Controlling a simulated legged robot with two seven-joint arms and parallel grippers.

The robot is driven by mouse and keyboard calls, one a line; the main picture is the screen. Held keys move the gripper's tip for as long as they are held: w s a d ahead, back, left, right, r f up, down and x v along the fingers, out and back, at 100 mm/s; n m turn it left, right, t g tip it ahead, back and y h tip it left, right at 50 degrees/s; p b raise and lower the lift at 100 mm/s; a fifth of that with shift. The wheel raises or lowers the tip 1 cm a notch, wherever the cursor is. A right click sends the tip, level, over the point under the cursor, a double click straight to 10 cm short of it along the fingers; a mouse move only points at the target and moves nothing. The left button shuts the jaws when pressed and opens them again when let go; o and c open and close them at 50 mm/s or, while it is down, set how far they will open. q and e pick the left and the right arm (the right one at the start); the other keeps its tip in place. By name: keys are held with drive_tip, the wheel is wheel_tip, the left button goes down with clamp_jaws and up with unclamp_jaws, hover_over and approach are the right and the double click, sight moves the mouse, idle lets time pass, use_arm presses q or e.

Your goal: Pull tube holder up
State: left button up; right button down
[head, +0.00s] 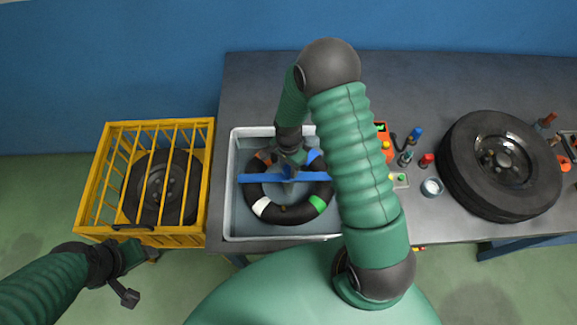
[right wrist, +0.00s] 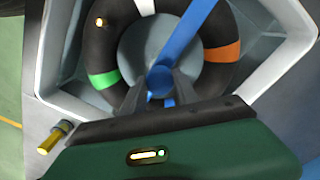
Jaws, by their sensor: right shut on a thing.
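The blue tube holder (head: 262,178) lies across a black inner tube (head: 255,193) with white, green and orange bands, inside a grey-white basin (head: 234,222). In the right wrist view the holder's blue bar (right wrist: 191,35) crosses the tube, and its round blue post (right wrist: 160,80) stands between my fingers. My right gripper (head: 289,160) reaches down over the basin's middle and is shut on the holder's post. My left gripper (head: 128,275) is at the lower left, in front of the yellow cage, apart from the tube holder. Its jaw opening is not clear.
A yellow cage (head: 212,170) holding a wheel (head: 165,185) stands left of the basin. A large tyre (head: 465,170) lies on the grey table (head: 260,85) at right. Small bottles, an orange device and a cup (head: 431,187) lie between. My right arm hides part of the basin.

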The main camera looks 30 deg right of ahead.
drive_tip(key=c, duration=1.1)
unclamp_jaws()
drive_tip(key=shift+w+d+r, duration=0.1)
drive_tip(key=shift+w+r, duration=0.15)
drive_tip(key=shift+r, duration=0.1)
drive_tip(key=shift+c, duration=0.2)
drive_tip(key=shift+o, duration=1.1)
drive_tip(key=shift+s, duration=0.1)
use_arm(q)
drive_tip(key=shift+s+a+r, duration=0.1)
drive_tip(key=shift+s+a, duration=0.1)
drive_tip(key=shift+s, duration=0.1)
use_arm(e)
drive_tip(key=shift+s, duration=0.1)
use_arm(q)
drive_tip(key=shift+b+x, duration=0.95)
drive_tip(key=shift+x, duration=0.05)
use_arm(e)
wheel_tip(320, 180, up, 17)
drive_tip(key=shift+f, duration=0.15)
use_arm(q)
drive_tip(key=shift+s+d, duration=0.1)
use_arm(e)
drive_tip(key=shift+a+f, duration=0.1)
drive_tip(key=shift+a, duration=0.1)
